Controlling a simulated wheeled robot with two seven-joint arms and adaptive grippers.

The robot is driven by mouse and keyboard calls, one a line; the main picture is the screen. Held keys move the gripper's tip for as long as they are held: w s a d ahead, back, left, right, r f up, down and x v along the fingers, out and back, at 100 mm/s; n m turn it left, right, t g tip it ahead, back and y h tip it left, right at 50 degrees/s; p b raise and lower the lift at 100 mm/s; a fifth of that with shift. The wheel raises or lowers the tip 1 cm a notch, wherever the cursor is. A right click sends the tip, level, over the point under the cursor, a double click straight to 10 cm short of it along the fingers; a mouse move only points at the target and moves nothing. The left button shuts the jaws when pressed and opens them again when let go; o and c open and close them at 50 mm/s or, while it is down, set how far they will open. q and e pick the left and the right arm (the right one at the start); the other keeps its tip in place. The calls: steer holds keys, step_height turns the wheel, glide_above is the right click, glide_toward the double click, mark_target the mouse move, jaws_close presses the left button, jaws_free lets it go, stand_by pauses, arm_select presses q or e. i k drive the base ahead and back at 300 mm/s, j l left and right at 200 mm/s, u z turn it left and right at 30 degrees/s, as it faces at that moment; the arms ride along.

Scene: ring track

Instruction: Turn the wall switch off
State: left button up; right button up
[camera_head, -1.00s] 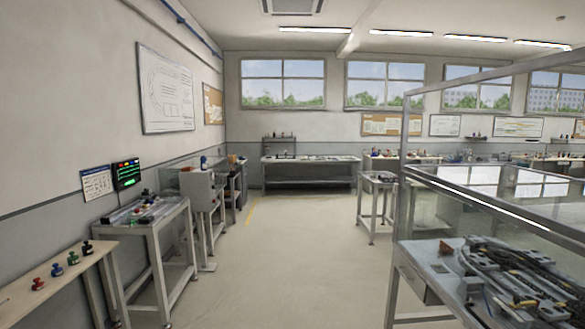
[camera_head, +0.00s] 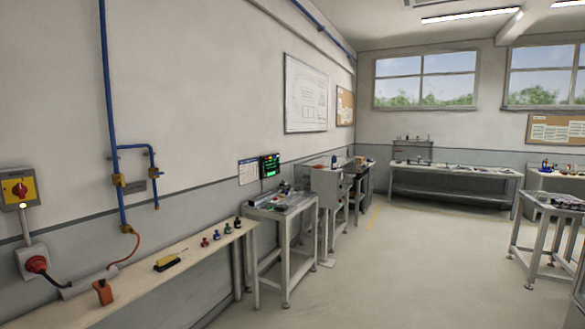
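The wall switch (camera_head: 19,189) is a yellow plate with a red rotary knob on a grey box, high on the left wall at the picture's left edge. A small white light shows at its lower edge. The knob's exact position is too small to tell. A conduit runs down from it to a grey socket box with a red plug (camera_head: 37,264). Neither of my grippers is in view.
A long wall bench (camera_head: 215,250) runs below the switch, holding an orange block (camera_head: 103,292), a yellow-black tool (camera_head: 170,262) and several small coloured items. Blue pipes (camera_head: 111,120) climb the wall. A metal-legged table (camera_head: 285,212) stands beyond.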

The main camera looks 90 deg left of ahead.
mark_target(20, 190)
steer(key=u, duration=4.55)
